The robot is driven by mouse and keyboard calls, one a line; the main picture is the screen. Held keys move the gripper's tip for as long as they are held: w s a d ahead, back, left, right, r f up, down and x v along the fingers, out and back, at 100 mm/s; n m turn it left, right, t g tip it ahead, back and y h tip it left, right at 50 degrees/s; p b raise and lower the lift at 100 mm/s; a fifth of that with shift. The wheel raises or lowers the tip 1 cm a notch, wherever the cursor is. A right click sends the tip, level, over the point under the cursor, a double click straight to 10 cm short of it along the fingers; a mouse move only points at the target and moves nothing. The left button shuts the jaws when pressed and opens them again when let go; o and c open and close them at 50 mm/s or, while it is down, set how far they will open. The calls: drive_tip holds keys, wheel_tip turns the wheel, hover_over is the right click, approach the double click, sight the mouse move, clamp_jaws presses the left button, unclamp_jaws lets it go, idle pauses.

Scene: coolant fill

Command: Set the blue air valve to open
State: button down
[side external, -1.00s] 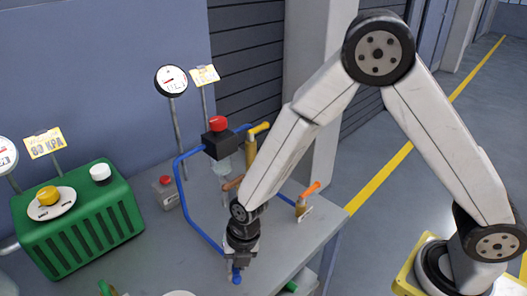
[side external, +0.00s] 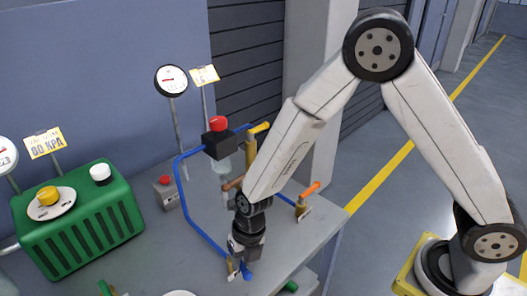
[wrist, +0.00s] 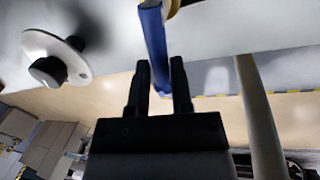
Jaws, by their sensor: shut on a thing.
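The blue air valve's handle (side external: 247,272) shows as a small blue piece at the gripper's tip, low in the side view. In the wrist view a blue bar (wrist: 154,45) reaches down between the two dark fingers. My gripper (side external: 239,267) points down at the bench and is shut on this blue handle; its fingers also show in the wrist view (wrist: 160,80). Blue pipe (side external: 200,225) runs from the black box down toward the gripper. The valve body is mostly hidden by the gripper, so I cannot tell its setting.
A black box with a red button (side external: 217,123) stands behind the gripper. Yellow (side external: 259,129) and orange (side external: 310,189) handles are close to my arm. A green unit (side external: 80,225) stands at left, with gauges (side external: 171,80) on posts. The bench (side external: 150,265) is partly clear left of the gripper.

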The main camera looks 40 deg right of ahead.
drive_tip(key=c, duration=0.5)
unclamp_jaws()
drive_tip(key=shift+r, duration=0.1)
wheel_tip(320, 180, up, 8)
drive_tip(key=d, duration=0.1)
drive_tip(key=shift+s+d+f, duration=0.25)
